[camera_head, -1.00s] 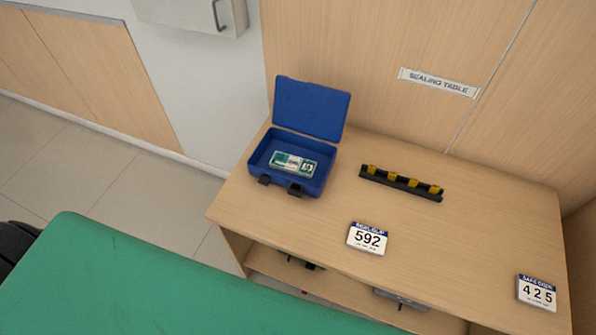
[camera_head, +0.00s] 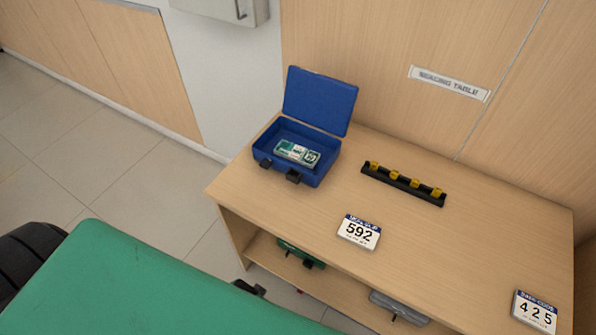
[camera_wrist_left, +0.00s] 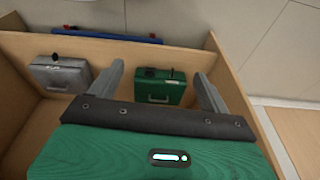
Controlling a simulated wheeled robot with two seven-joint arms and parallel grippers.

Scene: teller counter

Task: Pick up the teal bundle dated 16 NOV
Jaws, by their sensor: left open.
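A teal and white banded bundle (camera_head: 297,152) lies inside the open blue box (camera_head: 318,176) at the back left of the table. Its date is too small to read, and I cannot tell whether another bundle lies under it. In the left wrist view my left gripper (camera_wrist_left: 161,80) is open and empty, its two fingers spread wide. It is low at the open shelf below the tabletop, with a green case beyond the fingers, and is apart from the bundle. My right gripper is not in view.
The table (camera_head: 300,205) also holds a black rack with yellow pieces (camera_head: 403,183), a 592 card (camera_head: 358,232) and a 425 card (camera_head: 535,312). On the lower shelf are a green case (camera_wrist_left: 160,88) and a grey case (camera_wrist_left: 60,74). The box's raised lid (camera_head: 320,100) stands behind it.

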